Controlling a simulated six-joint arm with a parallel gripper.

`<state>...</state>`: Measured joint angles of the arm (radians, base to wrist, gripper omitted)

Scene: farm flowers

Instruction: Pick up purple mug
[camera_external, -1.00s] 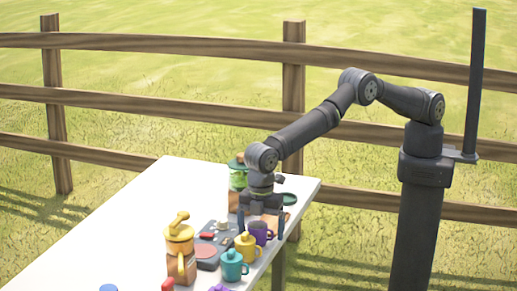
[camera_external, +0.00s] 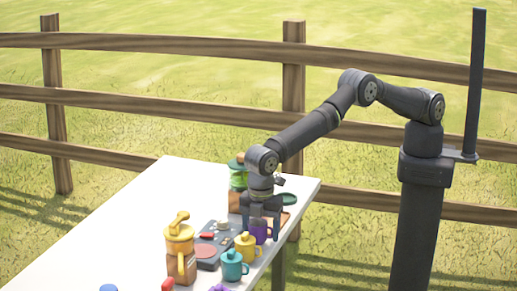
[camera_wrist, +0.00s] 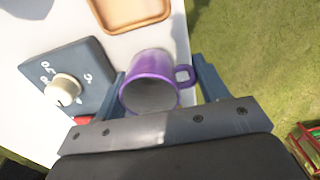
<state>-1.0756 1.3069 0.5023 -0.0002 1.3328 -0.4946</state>
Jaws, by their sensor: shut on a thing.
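The purple mug (camera_external: 259,231) stands upright on the white table, close to its right edge; in the wrist view the purple mug (camera_wrist: 150,78) has its open top toward the camera and its handle to the right. My gripper (camera_external: 260,232) points down over it, one finger on each side. In the wrist view my gripper (camera_wrist: 162,84) has its left finger against the mug's wall and its right finger by the handle. It is shut on the mug. Whether the mug is off the table is hard to tell.
A yellow mug (camera_external: 246,247) and a teal mug (camera_external: 232,267) stand just in front. A dark scale (camera_external: 222,240) with a knob (camera_wrist: 62,90) lies to the left. A wooden tray (camera_wrist: 130,12) is behind. The yellow-lidded jar (camera_external: 181,252) stands further left. The left table is clear.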

